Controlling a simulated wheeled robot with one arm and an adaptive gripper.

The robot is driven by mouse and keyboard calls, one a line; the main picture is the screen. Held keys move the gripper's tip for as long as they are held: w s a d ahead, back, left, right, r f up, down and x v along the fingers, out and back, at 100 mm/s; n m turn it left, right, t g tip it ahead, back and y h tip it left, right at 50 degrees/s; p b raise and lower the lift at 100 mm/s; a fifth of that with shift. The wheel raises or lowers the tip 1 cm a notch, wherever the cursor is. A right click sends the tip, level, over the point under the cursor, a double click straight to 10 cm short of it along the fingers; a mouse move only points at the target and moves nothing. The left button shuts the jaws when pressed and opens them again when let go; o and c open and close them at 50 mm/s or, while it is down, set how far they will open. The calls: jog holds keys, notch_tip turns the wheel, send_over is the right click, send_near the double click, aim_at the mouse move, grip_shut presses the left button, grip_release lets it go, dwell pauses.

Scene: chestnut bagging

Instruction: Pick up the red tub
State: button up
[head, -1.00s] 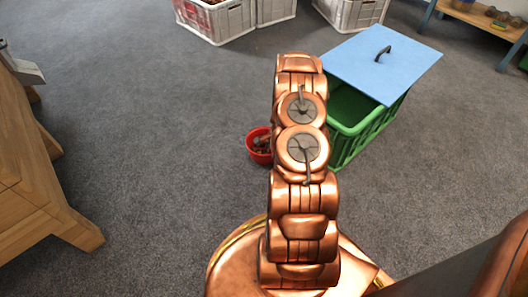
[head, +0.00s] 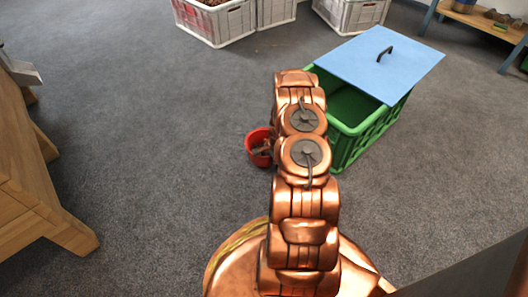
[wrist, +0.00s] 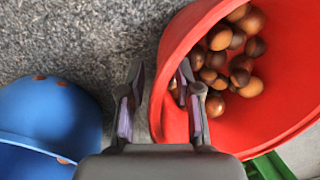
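The red tub (head: 259,147) stands on the carpet left of my arm and holds brown chestnuts; my arm partly covers it in the head view. In the wrist view the red tub (wrist: 262,128) fills the right side, close up, with several chestnuts inside. My gripper (wrist: 160,92) is open at the tub's left rim. Its right finger overlaps the tub's inside and its left finger is outside, over the carpet. I cannot tell whether either finger touches the wall. My gripper is hidden behind the arm in the head view.
A blue rounded container (wrist: 45,125) is close on the gripper's left. A green crate (head: 362,133) with a blue lid (head: 375,62) partly over it stands right of my arm. Grey crates (head: 222,24) are at the back. A wooden table (head: 40,205) is at the left; carpet between is clear.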

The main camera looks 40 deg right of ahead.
grip_shut()
dwell(0.6)
